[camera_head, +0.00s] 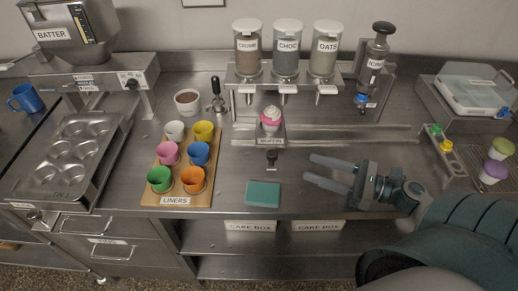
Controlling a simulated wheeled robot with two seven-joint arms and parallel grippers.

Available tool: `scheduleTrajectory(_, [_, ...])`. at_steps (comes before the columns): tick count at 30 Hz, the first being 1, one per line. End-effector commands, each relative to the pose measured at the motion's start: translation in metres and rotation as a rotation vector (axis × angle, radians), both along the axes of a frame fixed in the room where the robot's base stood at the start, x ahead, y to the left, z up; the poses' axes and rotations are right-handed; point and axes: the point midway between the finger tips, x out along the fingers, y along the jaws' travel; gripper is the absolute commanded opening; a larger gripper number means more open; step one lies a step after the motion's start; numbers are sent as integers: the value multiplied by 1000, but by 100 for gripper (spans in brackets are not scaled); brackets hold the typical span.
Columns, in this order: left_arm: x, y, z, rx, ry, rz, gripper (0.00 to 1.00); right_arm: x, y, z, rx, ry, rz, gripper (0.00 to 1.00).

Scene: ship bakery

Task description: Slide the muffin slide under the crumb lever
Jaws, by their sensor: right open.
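The muffin slide (270,141) is a small metal carriage labelled MUFFIN on the rails in front of the dispensers. It carries a muffin (271,119) in a pink liner with a white top, and a dark knob (271,158) sticks out at its front. The crumb lever (241,92) hangs under the CRUMB dispenser (248,52), to the left of the slide. The slide stands nearer the CHOC lever (285,90). My right gripper (310,168) is open and empty, with its fingers pointing left, to the right of the knob and apart from it. My left gripper is out of view.
The rails (345,133) run on to the right. A teal sponge or cloth (263,193) lies in front of the slide. A wooden board (205,192) with several coloured liners is to the left. An OATS dispenser (324,52) and an icing press (377,55) stand behind.

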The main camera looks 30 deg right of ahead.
Motion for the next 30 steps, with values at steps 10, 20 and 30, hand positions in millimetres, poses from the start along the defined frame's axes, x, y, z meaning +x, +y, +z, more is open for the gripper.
scheduleTrajectory(10, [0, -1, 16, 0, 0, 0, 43, 33, 24, 4, 0, -2, 2, 43])
scheduleTrajectory(20, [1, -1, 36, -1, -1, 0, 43, 77, 55, 4, 0, -2, 1, 43])
scheduleTrajectory(30, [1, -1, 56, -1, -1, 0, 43, 118, 85, 4, 0, -1, 0, 43])
